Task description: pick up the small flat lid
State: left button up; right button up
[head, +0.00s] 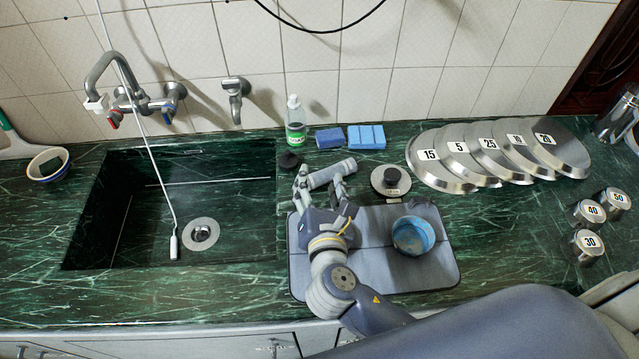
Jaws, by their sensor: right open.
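A small flat round metal lid (376,182) with a dark knob lies on the counter at the back edge of the grey mat, in the head view. My right gripper (322,185) is open above the back left part of the mat, to the left of the lid and apart from it. A grey cylinder (333,173) lies at its fingertips; I cannot tell whether they touch it. A small dark round cap (289,161) lies behind and left of the gripper. My left gripper is not in view.
A blue bowl (413,236) stands on the grey mat (440,270). Behind are a green-labelled bottle (295,124) and blue sponges (366,137). Large numbered metal lids (440,172) lie at back right, and small numbered canisters (587,246) at right. A sink (110,225) opens at left.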

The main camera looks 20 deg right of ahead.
aim_at(393, 181)
jog(key=z, duration=1.05)
